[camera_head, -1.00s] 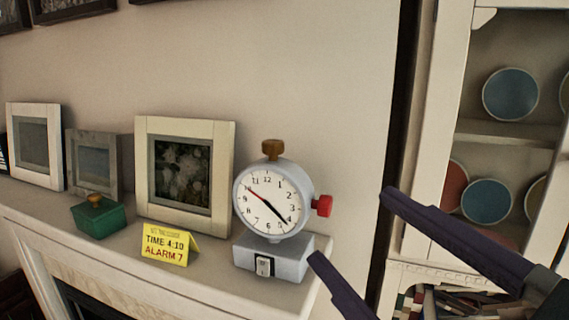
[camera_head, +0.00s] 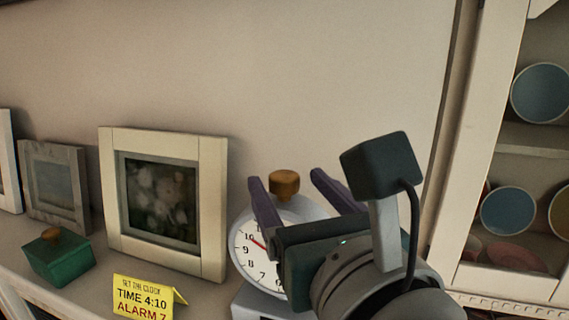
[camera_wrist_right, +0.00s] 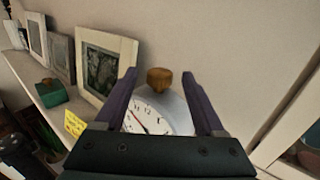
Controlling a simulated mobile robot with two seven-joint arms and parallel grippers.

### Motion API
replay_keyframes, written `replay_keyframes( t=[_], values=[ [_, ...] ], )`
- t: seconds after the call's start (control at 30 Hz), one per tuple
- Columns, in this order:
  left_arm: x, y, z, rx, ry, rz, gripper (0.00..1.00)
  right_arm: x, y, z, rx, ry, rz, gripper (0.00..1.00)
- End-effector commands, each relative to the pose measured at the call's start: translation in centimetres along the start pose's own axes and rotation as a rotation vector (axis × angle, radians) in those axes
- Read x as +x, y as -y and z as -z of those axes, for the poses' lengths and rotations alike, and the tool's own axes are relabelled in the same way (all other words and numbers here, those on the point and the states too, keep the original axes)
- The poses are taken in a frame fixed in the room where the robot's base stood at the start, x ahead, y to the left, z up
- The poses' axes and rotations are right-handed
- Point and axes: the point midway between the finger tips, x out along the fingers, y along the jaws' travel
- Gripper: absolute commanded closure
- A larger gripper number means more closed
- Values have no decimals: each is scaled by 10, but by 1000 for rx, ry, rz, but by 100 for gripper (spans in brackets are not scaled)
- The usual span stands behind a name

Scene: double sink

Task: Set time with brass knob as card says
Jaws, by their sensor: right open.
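The white clock (camera_head: 242,236) stands on the mantel, its face partly hidden by my right gripper. The brass knob (camera_head: 285,183) sits on top of the clock. It also shows in the right wrist view (camera_wrist_right: 159,79), between and beyond the fingers. My right gripper (camera_head: 290,182) is open, one finger on each side of the knob's line, not closed on it. The yellow card (camera_head: 142,298) stands left of the clock and reads "SET THE CLOCK, TIME 4:10, ALARM 7". The clock's red side knob is hidden now. My left gripper is not in view.
A cream picture frame (camera_head: 215,205) stands behind the card. A green box (camera_head: 60,258) with a brown knob and a smaller grey frame (camera_head: 55,180) are further left. A cabinet with plates (camera_head: 507,211) is at the right. The wall above the clock is clear.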

Motion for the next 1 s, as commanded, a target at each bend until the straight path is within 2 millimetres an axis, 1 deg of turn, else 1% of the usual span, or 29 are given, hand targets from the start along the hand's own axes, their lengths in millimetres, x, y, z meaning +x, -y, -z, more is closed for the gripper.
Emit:
replay_keyframes(
  t=[0.03, 0.1, 0.2, 0.33, 0.57, 0.67, 1.0],
  values=[
    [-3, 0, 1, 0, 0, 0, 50, 8, 0, -2, 2, 1, 0, 29],
    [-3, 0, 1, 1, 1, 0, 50, 16, 0, -1, 0, 1, 1, 29],
    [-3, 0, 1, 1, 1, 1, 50, 24, 0, 0, -1, 0, 1, 29],
    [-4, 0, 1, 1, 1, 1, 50, 30, 0, 0, 0, 0, 0, 29],
    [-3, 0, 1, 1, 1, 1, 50, 30, 0, 0, 0, 1, -1, 29],
    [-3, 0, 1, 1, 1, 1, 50, 30, 0, 0, 0, 0, -1, 38],
    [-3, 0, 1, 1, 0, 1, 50, 30, 0, 0, -1, 0, -1, 76]
  ],
)
